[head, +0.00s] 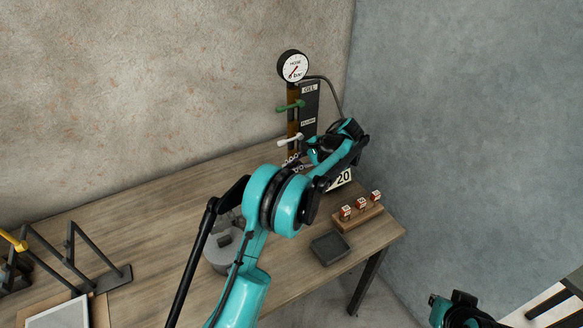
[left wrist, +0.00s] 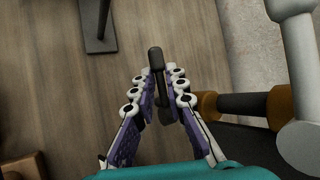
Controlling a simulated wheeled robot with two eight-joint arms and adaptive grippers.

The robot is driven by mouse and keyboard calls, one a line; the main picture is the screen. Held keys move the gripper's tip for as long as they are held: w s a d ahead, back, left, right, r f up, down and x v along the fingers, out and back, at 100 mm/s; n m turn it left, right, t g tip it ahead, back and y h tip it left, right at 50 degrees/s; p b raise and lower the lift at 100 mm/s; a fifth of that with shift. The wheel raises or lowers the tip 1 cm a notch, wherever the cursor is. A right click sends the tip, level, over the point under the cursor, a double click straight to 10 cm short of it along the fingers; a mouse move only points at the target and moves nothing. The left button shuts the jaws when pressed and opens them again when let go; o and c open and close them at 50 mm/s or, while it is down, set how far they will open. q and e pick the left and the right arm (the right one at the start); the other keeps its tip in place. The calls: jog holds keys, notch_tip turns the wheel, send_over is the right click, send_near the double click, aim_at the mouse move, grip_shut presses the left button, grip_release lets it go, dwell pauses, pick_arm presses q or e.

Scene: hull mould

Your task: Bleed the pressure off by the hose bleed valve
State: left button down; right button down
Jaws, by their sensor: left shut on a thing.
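The hose gauge (head: 293,66) stands atop a post with a dark panel (head: 309,103) labelled GEL and FLUSH, near the back wall. Its face has a red needle; the reading is too small to tell. A green lever (head: 290,106) and a white lever (head: 290,141) stick out to the left. My left gripper (left wrist: 157,76) is low by the post, shut on a dark handle (left wrist: 156,58) in the left wrist view. I take this to be the bleed valve's handle; its base is hidden.
A dark hose (head: 335,95) curves down right of the panel. A sign reading 20 (head: 342,178), a wooden block with three small cubes (head: 357,218) and a dark tray (head: 331,248) lie right of my arm. A grey round object (head: 219,252) and black frames (head: 85,262) are left.

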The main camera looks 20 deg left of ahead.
pick_arm(q)
jog(key=c, duration=1.5)
grip_release()
jog(key=shift+c, duration=0.2)
jog(key=shift+r, duration=0.1)
jog(key=v, duration=1.2)
